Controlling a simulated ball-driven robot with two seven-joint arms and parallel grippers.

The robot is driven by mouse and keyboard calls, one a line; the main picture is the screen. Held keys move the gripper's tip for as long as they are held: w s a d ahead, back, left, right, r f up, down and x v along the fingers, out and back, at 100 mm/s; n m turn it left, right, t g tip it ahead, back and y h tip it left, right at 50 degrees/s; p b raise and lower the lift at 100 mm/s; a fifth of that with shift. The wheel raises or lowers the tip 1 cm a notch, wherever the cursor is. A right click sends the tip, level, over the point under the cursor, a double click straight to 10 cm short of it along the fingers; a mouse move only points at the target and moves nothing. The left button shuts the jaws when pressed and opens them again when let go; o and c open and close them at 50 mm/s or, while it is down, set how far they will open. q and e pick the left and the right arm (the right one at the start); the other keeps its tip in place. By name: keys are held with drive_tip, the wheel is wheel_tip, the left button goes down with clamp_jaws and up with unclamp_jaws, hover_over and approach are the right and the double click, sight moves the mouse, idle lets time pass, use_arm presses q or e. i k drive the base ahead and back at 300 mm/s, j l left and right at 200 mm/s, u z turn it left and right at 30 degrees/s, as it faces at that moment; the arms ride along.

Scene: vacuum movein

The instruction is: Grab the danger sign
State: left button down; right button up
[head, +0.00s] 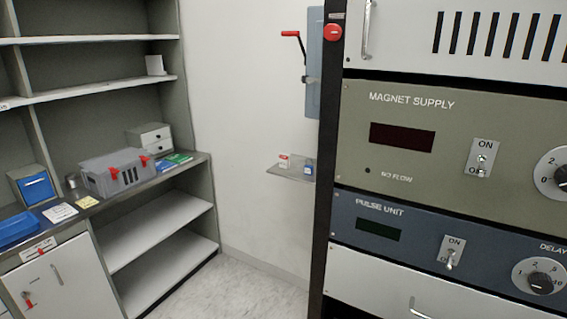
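No thing is clearly readable as a danger sign. A small red and white item (283,161) sits on the little wall shelf (291,171), beside a small blue item (308,168); its print is too small to read. A white label with red on it (38,249) is on the front of the low cabinet at left, also unreadable. Neither of my grippers is in view.
A rack with magnet supply and pulse unit panels (397,164) fills the right side. A grey wall box (314,62) with a red-handled lever is behind it. Shelving at left has a counter holding a grey toolbox (117,174). Floor (262,292) between them is clear.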

sight(285, 159)
drive_tip(key=i+j+u, duration=0.15)
drive_tip(key=j, duration=0.2)
drive_tip(key=i+j+u, duration=0.15)
drive_tip(key=j, duration=0.15)
drive_tip(key=i+j+u, duration=0.15)
drive_tip(key=j, duration=0.2)
drive_tip(key=i+j+u, duration=0.15)
drive_tip(key=i+j, duration=0.15)
drive_tip(key=i, duration=0.15)
drive_tip(key=i+j+u, duration=0.15)
drive_tip(key=i+j, duration=0.15)
drive_tip(key=i, duration=0.2)
drive_tip(key=i+l+z, duration=0.1)
drive_tip(key=i+z, duration=0.15)
drive_tip(key=z, duration=0.15)
drive_tip(key=i+z, duration=0.55)
drive_tip(key=z, duration=0.2)
drive_tip(key=i+j+z, duration=0.15)
drive_tip(key=z, duration=0.2)
drive_tip(key=i, duration=0.1)
